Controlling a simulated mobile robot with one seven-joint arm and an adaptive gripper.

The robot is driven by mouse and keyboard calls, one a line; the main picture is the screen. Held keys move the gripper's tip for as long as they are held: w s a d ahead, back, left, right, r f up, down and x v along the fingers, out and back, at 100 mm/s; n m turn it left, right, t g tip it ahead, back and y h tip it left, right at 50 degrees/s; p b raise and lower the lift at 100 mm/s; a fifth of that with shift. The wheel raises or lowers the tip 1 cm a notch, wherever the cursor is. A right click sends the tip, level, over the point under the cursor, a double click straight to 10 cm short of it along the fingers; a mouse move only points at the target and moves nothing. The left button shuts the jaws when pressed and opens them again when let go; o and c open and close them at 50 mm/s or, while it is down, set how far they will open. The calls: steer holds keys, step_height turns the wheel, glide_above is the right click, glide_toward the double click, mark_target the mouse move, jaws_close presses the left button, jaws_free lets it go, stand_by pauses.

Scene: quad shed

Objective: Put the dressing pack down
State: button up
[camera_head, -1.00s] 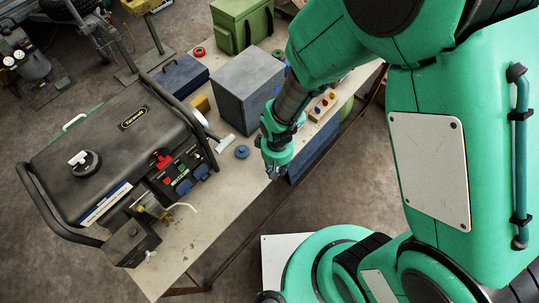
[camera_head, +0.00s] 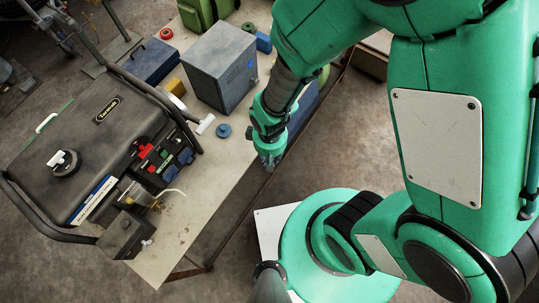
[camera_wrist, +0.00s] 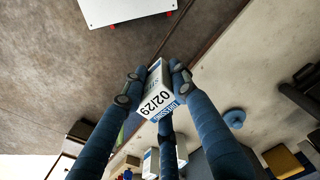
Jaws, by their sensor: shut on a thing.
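The dressing pack (camera_wrist: 158,90) is a small white box with blue lettering and the print "02/29". It shows in the wrist view between the blue fingers of my gripper (camera_wrist: 155,78), which is shut on it. The pack appears tilted in that view. In the head view my gripper (camera_head: 268,162) is at the long edge of the pale bench (camera_head: 200,207); the pack is too small or hidden there to make out. I cannot tell how high it is above the bench top.
A black generator (camera_head: 95,145) fills the bench's left end. A grey cabinet (camera_head: 220,68), blue toolbox (camera_head: 150,60), yellow block (camera_head: 176,88) and blue disc (camera_head: 224,130) stand farther along. Bare bench top lies between the disc and the front edge. Similar white boxes (camera_wrist: 181,152) show in the wrist view.

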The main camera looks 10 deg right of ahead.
stand_by(0.5)
steer(key=shift+w+a+r, duration=0.2)
steer(key=shift+a+r, duration=0.15)
steer(key=shift+r, duration=0.05)
steer(key=a+r+n+p, duration=0.1)
steer(key=a+r+p, duration=0.4)
steer(key=a+r, duration=0.8)
steer(key=s+a+r+n+p, duration=0.1)
steer(key=a+r+p, duration=0.4)
steer(key=a+r, duration=0.8)
step_height(320, 180, up, 8)
steer(key=shift+s+a+f+p, duration=0.1)
steer(key=shift+s+a+p, duration=0.05)
steer(key=shift+a+p, duration=0.2)
steer(key=p, duration=0.2)
glide_above(118, 119)
steer(key=shift+d+f, duration=0.1)
steer(key=shift+f, duration=0.55)
